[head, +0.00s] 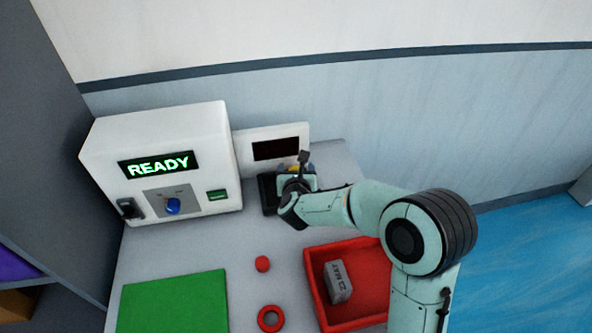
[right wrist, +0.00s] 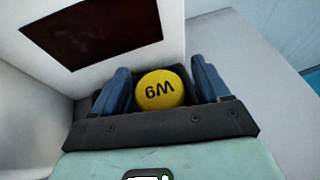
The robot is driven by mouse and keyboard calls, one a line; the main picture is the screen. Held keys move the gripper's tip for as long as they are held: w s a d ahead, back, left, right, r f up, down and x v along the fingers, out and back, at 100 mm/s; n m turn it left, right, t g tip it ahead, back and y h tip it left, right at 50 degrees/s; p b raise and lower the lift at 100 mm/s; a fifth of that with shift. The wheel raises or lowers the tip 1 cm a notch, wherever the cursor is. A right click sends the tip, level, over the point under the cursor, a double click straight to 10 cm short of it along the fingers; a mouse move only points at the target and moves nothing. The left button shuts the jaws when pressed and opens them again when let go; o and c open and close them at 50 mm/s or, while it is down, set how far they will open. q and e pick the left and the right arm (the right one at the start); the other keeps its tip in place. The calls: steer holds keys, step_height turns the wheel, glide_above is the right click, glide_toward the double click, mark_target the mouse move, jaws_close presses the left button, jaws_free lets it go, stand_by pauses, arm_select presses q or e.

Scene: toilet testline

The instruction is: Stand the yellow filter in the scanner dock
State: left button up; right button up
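The yellow filter (right wrist: 160,90) shows its round, dark-marked top in the right wrist view, between the two blue-grey fingers of my right gripper (right wrist: 161,88). The fingers are spread, with a narrow gap on each side of the filter. The filter appears to stand in the black scanner dock (head: 268,195), below the white scanner panel (head: 243,148) with its dark screen. In the head view my right gripper (head: 298,178) covers most of the dock, and only a sliver of yellow shows. The filter's lower part is hidden. My left gripper is not in view.
A white machine reading READY (head: 215,130), with a blue knob (head: 173,206), stands left of the dock. A red tray (head: 318,290) holds a grey block (head: 338,282). A red ball (head: 262,263), a red ring (head: 270,318) and a green mat (head: 175,303) lie on the table.

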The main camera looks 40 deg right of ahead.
steer(key=shift+r, duration=0.1)
steer(key=shift+a+r+p, duration=0.1)
steer(key=shift+r+p, duration=0.1)
steer(key=shift+p, duration=0.1)
steer(key=v, duration=1.1)
steer(key=shift+s+a, duration=0.2)
steer(key=shift+s, duration=0.15)
